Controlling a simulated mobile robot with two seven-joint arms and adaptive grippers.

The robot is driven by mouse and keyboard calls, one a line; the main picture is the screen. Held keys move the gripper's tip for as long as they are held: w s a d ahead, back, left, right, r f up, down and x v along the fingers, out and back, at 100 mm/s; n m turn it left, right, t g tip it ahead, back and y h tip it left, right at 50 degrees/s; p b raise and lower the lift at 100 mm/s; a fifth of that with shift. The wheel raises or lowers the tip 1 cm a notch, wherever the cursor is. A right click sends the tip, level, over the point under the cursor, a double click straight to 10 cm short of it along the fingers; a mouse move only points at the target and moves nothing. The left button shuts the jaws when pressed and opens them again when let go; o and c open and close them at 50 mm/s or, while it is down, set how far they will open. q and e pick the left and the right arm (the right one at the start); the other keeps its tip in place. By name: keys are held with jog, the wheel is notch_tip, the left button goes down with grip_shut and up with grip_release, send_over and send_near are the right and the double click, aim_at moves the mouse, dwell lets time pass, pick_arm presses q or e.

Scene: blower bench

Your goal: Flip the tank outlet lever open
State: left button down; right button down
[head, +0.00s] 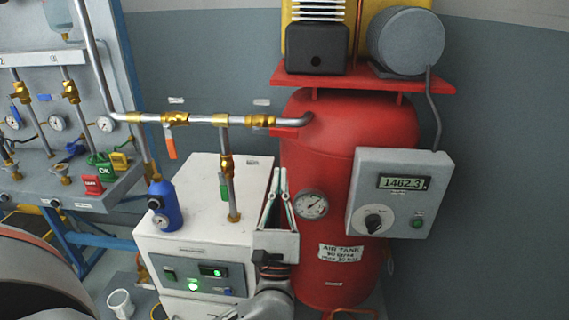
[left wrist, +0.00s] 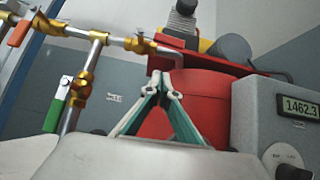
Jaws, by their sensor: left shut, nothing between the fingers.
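The red air tank (head: 310,150) stands right of centre, with a pipe leaving its top to the left. A brass valve (head: 261,121) sits on this pipe close to the tank; its lever is not clearly visible. It also shows in the left wrist view (left wrist: 140,44). Further left, an orange lever (head: 171,146) hangs down from another brass valve. A green lever (head: 223,187) lies along the vertical branch pipe. My left gripper (head: 279,176) is shut and empty, pointing up in front of the tank, below the brass valve. Its fingertips meet in the left wrist view (left wrist: 165,77).
A grey control box (head: 392,195) reading 1462.3 is right of the tank gauge (head: 311,204). A white cabinet (head: 190,230) with a blue filter (head: 164,205) stands left of my gripper. A panel of pipes and gauges (head: 50,95) is at far left.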

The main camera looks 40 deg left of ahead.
pick_arm(q)
jog(key=v, duration=0.7)
jog(key=m+t+h+p, duration=0.1)
jog(key=m+h+p, duration=0.15)
jog(key=p, duration=0.65)
send_near(284, 133)
jog(key=w+a+r, duration=0.2)
jog(key=w, duration=0.3)
jog(key=shift+w+a+r, duration=0.2)
jog(key=shift+a, duration=0.15)
pick_arm(e)
jog(key=shift+s+d+r+h, duration=0.15)
jog(key=shift+s+d+r, duration=0.1)
jog(key=shift+d+r, duration=0.25)
jog(key=shift+s+d+r+h, duration=0.15)
jog(key=shift+s+d+r, duration=0.05)
jog(key=shift+d+r, duration=0.25)
